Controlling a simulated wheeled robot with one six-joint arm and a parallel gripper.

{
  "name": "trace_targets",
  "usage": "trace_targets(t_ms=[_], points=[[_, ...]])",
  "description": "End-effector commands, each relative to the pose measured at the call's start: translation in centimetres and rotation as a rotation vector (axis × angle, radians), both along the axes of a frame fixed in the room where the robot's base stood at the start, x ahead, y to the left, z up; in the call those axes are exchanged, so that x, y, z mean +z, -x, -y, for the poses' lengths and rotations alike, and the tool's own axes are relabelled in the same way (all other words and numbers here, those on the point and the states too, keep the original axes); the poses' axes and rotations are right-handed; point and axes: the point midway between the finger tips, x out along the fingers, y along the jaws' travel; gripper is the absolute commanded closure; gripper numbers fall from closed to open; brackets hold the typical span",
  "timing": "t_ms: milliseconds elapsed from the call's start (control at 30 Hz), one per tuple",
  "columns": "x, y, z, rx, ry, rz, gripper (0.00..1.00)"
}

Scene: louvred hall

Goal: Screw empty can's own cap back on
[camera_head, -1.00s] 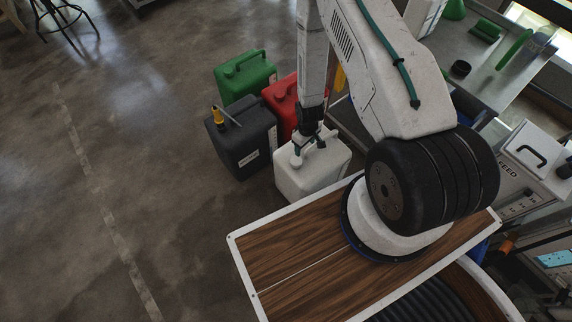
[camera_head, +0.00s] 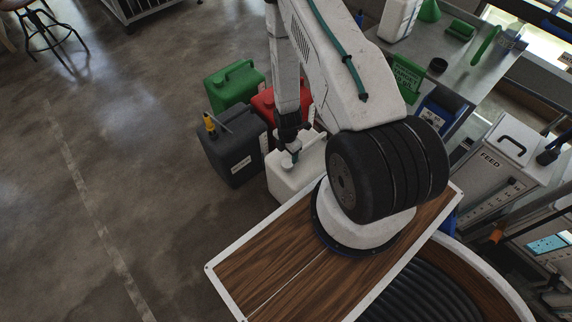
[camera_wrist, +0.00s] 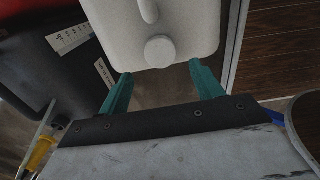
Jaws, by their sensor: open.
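A white can (camera_head: 283,182) stands on the floor against the wooden deck. In the wrist view the white can (camera_wrist: 120,30) fills the top, with its handle and a round white cap-like disc (camera_wrist: 159,51) facing me. I cannot tell how tightly the disc sits. My gripper (camera_wrist: 161,70) is open, its teal fingers apart on either side of and just short of the disc, with nothing between them. In the head view my gripper (camera_head: 291,160) is low over the can's near top side, and my arm hides part of the can.
A dark grey can (camera_head: 232,155) with a yellow-tipped spout, a red can (camera_head: 264,104) and a green can (camera_head: 233,85) stand close behind and left. A steel bench (camera_head: 462,70) holds a black ring-like piece (camera_head: 438,65) and green items.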

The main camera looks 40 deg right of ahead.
Motion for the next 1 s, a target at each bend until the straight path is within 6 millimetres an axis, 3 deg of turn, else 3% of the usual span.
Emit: trace_targets(t_ms=[500, 700, 1000], points=[[-7.0, 0.1, -0.1, -0.002, -0.001, -0.002, 0.35], [-8.3, 0.1, -0.1, -0.002, -0.001, -0.002, 0.35], [-8.6, 0.0, -0.1, -0.002, 0.000, -0.001, 0.35]])
